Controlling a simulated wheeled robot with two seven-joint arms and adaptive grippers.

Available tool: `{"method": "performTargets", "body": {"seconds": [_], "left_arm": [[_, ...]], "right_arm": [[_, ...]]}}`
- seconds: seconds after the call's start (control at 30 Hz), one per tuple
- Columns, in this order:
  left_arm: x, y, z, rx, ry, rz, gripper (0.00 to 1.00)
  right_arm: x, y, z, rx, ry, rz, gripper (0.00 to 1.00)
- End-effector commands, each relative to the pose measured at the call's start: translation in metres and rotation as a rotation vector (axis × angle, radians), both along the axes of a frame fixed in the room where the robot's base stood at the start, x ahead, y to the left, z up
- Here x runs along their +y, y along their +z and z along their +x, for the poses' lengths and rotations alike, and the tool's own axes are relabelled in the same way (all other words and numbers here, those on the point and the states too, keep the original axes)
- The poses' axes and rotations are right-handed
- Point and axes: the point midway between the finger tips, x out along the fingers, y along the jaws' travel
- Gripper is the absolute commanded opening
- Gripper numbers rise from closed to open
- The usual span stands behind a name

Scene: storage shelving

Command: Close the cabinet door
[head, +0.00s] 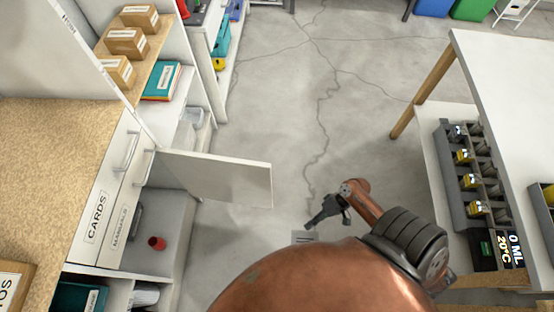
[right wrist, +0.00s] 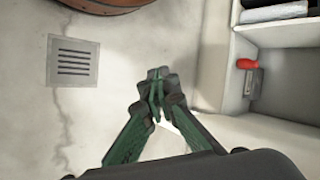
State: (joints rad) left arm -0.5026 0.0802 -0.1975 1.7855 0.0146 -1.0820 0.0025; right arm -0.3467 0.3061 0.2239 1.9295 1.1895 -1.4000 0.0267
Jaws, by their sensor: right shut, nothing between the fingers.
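The white cabinet door (head: 220,179) stands open in the head view, swung out from the lower compartment of the shelving at left. The open compartment (head: 165,215) behind it holds a small red-ended item (head: 156,243). My right gripper (head: 316,222) is to the right of the door's free edge, apart from it, over the floor. In the right wrist view its dark green fingers (right wrist: 157,82) are together and empty. A small white patch shows behind the fingers there; I cannot tell what it is. My left gripper is not in view.
Drawers labelled CARDS (head: 97,215) and MANUALS (head: 121,226) sit left of the door. A white table (head: 500,60) with a dark bin rack (head: 455,190) stands at right. Bare concrete floor (head: 300,110) lies between, with a drain grate (right wrist: 74,62).

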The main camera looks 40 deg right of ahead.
Motion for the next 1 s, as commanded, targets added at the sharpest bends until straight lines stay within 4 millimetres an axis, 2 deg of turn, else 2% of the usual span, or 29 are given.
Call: {"method": "performTargets", "body": {"seconds": [0.03, 0.1, 0.17, 0.2, 0.3, 0.4, 0.5, 0.6, 0.67, 0.77, 1.0], "left_arm": [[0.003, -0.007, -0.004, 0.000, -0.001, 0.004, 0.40], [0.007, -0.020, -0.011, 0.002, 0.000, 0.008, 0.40], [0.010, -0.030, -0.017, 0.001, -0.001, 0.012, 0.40], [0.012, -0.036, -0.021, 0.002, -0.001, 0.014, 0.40], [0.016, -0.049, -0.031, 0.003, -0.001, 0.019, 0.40], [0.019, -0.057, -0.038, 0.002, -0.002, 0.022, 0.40], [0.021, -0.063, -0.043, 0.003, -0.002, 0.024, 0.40], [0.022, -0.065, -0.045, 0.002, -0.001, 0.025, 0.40], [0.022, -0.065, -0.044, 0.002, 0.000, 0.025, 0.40], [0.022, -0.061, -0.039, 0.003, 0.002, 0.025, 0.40], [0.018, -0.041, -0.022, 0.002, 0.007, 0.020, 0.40]], "right_arm": [[-0.012, 0.024, 0.026, -0.041, -0.050, 0.068, 0.00], [-0.026, 0.058, 0.060, -0.098, -0.126, 0.185, 0.00], [-0.041, 0.092, 0.088, -0.155, -0.184, 0.281, 0.00], [-0.050, 0.116, 0.106, -0.196, -0.219, 0.343, 0.00], [-0.075, 0.173, 0.141, -0.290, -0.290, 0.480, 0.00], [-0.096, 0.220, 0.164, -0.368, -0.337, 0.586, 0.00], [-0.109, 0.250, 0.176, -0.418, -0.362, 0.653, 0.00], [-0.114, 0.264, 0.182, -0.441, -0.372, 0.685, 0.00], [-0.112, 0.266, 0.185, -0.445, -0.372, 0.691, 0.00], [-0.102, 0.265, 0.193, -0.443, -0.372, 0.693, 0.00], [-0.065, 0.263, 0.224, -0.442, -0.370, 0.690, 0.00]]}}
